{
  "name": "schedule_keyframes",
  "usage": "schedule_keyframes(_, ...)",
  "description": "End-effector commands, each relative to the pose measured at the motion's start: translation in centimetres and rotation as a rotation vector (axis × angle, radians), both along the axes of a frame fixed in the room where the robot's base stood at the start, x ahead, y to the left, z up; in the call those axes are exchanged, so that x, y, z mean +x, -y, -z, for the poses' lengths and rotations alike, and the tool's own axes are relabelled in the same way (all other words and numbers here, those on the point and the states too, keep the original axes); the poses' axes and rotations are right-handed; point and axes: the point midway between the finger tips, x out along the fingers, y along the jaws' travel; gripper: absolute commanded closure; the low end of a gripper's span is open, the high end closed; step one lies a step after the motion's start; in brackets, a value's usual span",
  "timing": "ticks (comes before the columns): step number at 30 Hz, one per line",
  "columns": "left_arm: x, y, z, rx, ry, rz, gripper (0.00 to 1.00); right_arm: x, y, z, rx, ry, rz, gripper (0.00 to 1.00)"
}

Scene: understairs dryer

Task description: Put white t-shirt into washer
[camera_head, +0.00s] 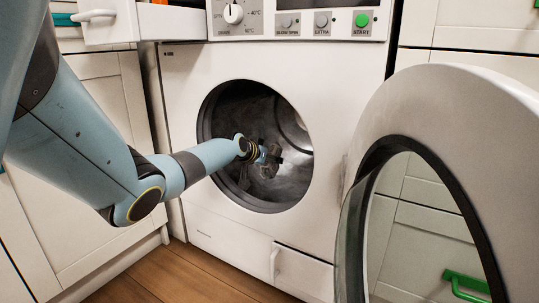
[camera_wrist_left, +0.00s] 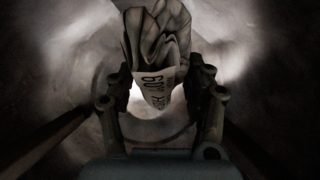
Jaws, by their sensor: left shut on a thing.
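The white washer (camera_head: 180,100) stands in the middle of the head view, its round opening facing me. My left arm reaches through the opening, and my left gripper (camera_head: 268,160) is inside the dark metal drum (camera_head: 295,180). In the left wrist view the gripper's fingers (camera_wrist_left: 160,85) are shut on the white t-shirt (camera_wrist_left: 158,35), a crumpled, folded bundle with dark lettering on it. The drum wall surrounds it there. In the head view the shirt is hidden or too dark to make out. My right gripper is not in view.
The washer's round door (camera_head: 440,95) stands wide open at the right. A detergent drawer (camera_head: 95,25) sticks out at the upper left. White cabinets flank the washer. The wooden floor (camera_head: 175,275) in front looks clear.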

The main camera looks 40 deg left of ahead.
Motion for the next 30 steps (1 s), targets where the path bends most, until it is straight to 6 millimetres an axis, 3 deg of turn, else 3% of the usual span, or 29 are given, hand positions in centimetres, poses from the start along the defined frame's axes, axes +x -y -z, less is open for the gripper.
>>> schedule_keyframes(12,0.1,0.0,1.9,-0.001,0.001,0.000,0.83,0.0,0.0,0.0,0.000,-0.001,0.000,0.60)
schedule_keyframes(22,0.1,0.0,2.1,-0.001,0.002,0.000,0.83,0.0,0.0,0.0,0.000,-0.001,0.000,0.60)
schedule_keyframes(23,0.1,0.0,2.1,-0.001,0.002,0.000,0.45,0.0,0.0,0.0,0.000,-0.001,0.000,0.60)
schedule_keyframes(28,0.0,0.0,2.1,-0.001,0.002,0.000,0.23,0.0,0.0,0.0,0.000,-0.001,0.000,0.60)
schedule_keyframes(30,0.0,0.0,2.1,-0.001,0.001,0.000,0.21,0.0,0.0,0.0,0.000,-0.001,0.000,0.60)
